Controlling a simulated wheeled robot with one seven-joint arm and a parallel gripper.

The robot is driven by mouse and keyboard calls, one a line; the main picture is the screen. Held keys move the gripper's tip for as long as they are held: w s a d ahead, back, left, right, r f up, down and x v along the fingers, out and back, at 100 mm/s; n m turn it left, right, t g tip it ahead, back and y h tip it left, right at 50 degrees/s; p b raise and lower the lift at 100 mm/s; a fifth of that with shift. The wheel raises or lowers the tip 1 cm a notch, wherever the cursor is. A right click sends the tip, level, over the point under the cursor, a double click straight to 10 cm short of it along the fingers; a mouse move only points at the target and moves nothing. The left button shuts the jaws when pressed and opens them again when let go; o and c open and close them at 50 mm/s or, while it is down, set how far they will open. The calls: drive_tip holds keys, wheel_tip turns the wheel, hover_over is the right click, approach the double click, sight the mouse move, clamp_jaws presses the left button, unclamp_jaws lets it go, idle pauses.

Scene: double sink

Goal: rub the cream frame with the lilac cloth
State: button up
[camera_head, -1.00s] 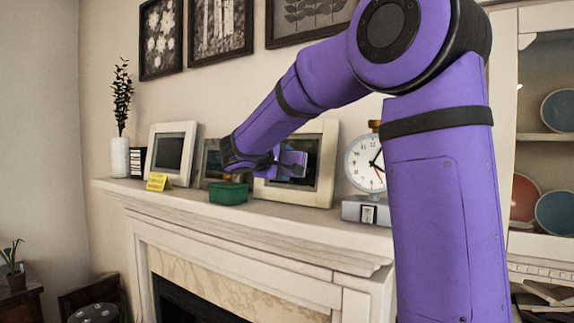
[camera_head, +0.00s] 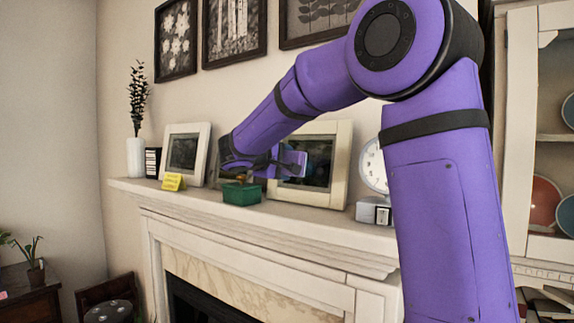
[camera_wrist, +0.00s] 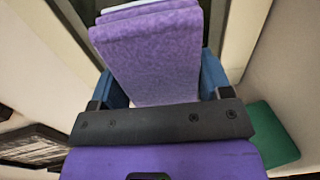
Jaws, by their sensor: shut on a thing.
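The cream frame (camera_head: 343,165) leans against the wall on the mantel, holding a dark picture. My gripper (camera_head: 275,164) is in front of its left part and shut on the lilac cloth (camera_head: 294,162). In the wrist view the lilac cloth (camera_wrist: 150,50) is a folded, mottled pad standing out between the blue fingers (camera_wrist: 212,75). It covers much of the frame behind it; a cream strip (camera_wrist: 245,38) shows at the right. I cannot tell whether the cloth touches the frame.
A green box (camera_head: 240,194) stands on the mantel (camera_head: 220,212) just below my gripper; it also shows in the wrist view (camera_wrist: 272,138). A white frame (camera_head: 203,150), a yellow sign (camera_head: 172,182) and a white vase (camera_head: 136,158) stand left. A clock (camera_head: 371,165) stands right, partly behind my arm.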

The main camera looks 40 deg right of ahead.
drive_tip(key=shift+v, duration=2.1)
drive_tip(key=v, duration=0.3)
drive_tip(key=shift+d, duration=0.1)
drive_tip(key=shift+x, duration=3.65)
drive_tip(key=shift+x, duration=0.85)
drive_tip(key=shift+s, duration=0.2)
